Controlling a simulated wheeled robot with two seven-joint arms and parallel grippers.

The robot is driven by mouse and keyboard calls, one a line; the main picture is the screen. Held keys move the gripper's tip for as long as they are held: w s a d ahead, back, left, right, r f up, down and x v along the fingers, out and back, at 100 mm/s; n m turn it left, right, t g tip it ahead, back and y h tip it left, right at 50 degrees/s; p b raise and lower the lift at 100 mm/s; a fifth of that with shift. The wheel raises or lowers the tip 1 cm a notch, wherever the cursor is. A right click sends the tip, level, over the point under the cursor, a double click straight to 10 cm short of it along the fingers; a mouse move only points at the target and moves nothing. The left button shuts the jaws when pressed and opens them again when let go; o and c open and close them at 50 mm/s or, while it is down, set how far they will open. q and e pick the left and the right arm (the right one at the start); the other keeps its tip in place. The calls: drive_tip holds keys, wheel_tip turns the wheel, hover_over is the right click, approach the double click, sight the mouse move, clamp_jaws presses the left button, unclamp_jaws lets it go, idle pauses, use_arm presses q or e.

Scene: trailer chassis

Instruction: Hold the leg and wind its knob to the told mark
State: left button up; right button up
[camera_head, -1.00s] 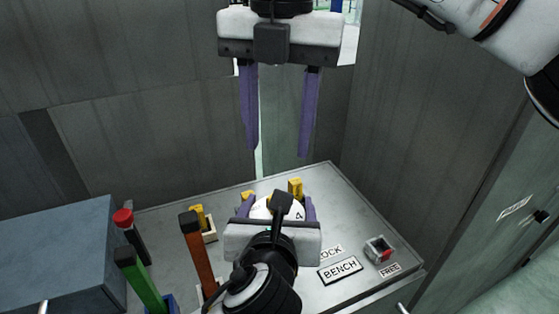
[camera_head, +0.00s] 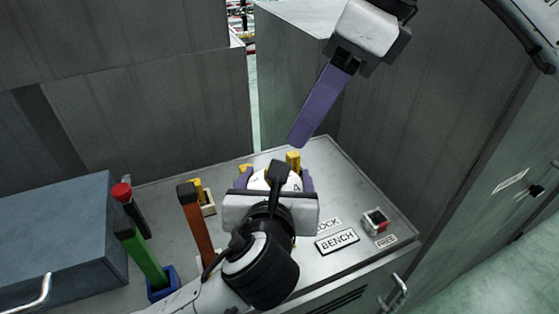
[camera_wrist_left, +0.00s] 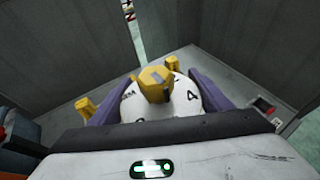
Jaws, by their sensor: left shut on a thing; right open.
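The leg's round white dial (camera_wrist_left: 185,103) stands on the bench with a yellow knob (camera_wrist_left: 155,84) on top. A 4 shows on the dial's right side; other marks are partly hidden. My left gripper (camera_wrist_left: 154,92) is shut on the dial body, one purple finger on each side. In the head view my left gripper (camera_head: 276,182) covers most of the dial (camera_head: 262,181). My right gripper (camera_head: 303,138) is open and empty in the air above and beyond the dial. It is turned side-on, so its fingers overlap.
A green bar (camera_head: 145,258), a brown bar (camera_head: 198,225), a red-topped post (camera_head: 130,205) and a blue-grey box (camera_head: 60,240) stand at left. Walls rise behind.

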drive_tip(key=x, duration=1.1)
drive_tip(key=shift+f, duration=0.1)
drive_tip(key=shift+c, duration=0.3)
drive_tip(key=c, duration=1)
